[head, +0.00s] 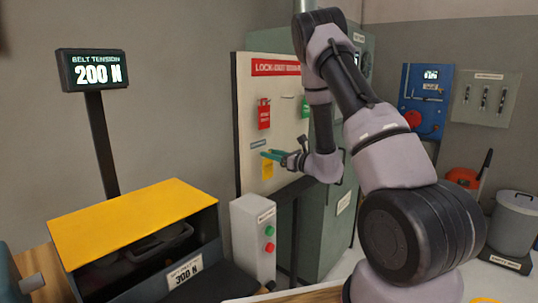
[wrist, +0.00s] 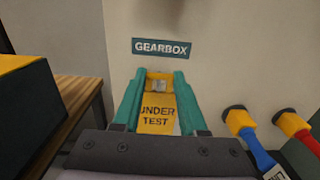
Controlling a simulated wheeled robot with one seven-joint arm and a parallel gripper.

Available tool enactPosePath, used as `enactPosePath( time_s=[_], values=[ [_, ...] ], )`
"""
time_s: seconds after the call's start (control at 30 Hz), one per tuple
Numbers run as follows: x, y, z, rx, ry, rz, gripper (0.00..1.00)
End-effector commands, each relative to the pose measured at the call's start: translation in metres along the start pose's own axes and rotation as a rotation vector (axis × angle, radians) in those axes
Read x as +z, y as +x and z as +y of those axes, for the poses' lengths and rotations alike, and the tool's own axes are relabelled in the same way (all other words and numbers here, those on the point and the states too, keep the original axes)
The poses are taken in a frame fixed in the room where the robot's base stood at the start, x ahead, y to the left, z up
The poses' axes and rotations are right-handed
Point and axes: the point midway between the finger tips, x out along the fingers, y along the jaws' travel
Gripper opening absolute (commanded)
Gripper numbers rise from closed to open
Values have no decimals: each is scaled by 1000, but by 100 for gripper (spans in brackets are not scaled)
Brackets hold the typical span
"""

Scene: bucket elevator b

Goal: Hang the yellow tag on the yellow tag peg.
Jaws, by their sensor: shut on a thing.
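The yellow tag (wrist: 157,116), marked UNDER TEST, is between the two teal fingers of my gripper (wrist: 156,92), which is shut on it. In the head view the yellow tag (head: 267,171) hangs below my gripper (head: 271,155), close in front of the pale lock-out board (head: 281,142). A GEARBOX label (wrist: 162,48) is on the board just above the fingers. A small grey metallic piece (wrist: 158,85) shows at the top of the tag; I cannot tell whether it is the peg, or whether the tag is around it.
A red tag (head: 264,113) and a partly hidden green tag (head: 304,107) hang higher on the board. A yellow-topped box (head: 135,220) and a button box (head: 256,238) stand in front. Yellow-ended red and blue parts (wrist: 240,120) lie to the right in the wrist view.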

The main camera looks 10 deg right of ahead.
Motion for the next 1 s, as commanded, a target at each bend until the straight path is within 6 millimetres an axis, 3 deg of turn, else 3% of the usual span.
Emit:
enactPosePath(
  time_s=[1.0],
  values=[
    [0, -41, 0, -1, 1, 0, 0]
  ],
)
